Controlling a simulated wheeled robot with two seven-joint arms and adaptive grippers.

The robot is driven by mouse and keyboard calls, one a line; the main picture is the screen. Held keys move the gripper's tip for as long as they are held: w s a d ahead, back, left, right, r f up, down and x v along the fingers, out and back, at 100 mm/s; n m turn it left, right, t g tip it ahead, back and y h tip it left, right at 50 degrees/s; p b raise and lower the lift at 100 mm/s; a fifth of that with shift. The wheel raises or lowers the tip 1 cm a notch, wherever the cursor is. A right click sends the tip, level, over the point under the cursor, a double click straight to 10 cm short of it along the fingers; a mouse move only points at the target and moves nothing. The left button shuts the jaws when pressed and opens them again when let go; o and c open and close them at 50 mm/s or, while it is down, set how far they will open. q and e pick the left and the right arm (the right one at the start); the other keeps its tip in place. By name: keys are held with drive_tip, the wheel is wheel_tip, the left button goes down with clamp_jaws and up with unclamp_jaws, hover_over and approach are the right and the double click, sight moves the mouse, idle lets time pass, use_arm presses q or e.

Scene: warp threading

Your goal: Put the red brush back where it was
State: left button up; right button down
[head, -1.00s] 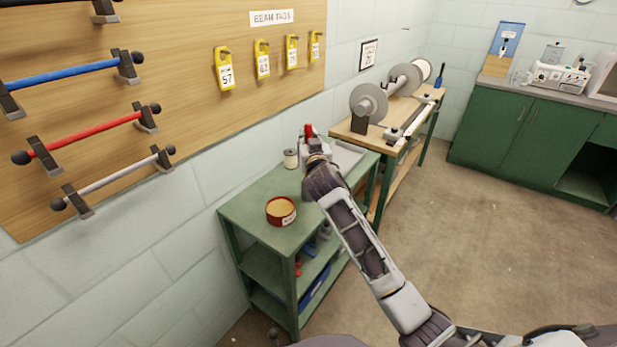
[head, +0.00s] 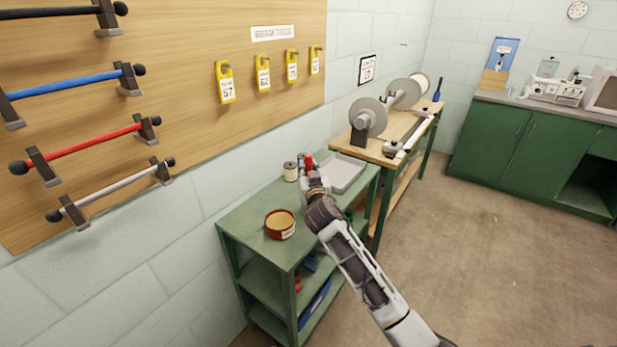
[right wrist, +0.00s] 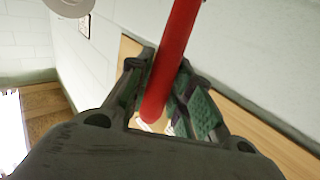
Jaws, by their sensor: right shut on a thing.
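The red brush shows as a red handle (right wrist: 172,62) between the fingers of my right gripper (right wrist: 165,95) in the right wrist view. The gripper is shut on it. In the head view the brush's red part (head: 309,162) stands up from my right gripper (head: 312,178), which is over the far part of the green cart (head: 235,215), beside the grey tray (head: 345,173). The brush's bristle end cannot be made out. My left gripper is not in view.
A white spool (head: 290,171) stands left of my right gripper, and a round red tin (head: 280,224) sits nearer on the cart. Behind is a wooden bench (head: 368,150) with a warping roller (head: 368,116). Rods hang on the wall board (head: 190,60). The floor at right is clear.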

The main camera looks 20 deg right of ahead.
wheel_tip(320, 180, down, 2)
drive_tip(key=shift+f, duration=0.1)
drive_tip(key=shift+f+b, duration=0.1)
drive_tip(key=shift+b, duration=0.2)
drive_tip(key=c, duration=1.3)
unclamp_jaws()
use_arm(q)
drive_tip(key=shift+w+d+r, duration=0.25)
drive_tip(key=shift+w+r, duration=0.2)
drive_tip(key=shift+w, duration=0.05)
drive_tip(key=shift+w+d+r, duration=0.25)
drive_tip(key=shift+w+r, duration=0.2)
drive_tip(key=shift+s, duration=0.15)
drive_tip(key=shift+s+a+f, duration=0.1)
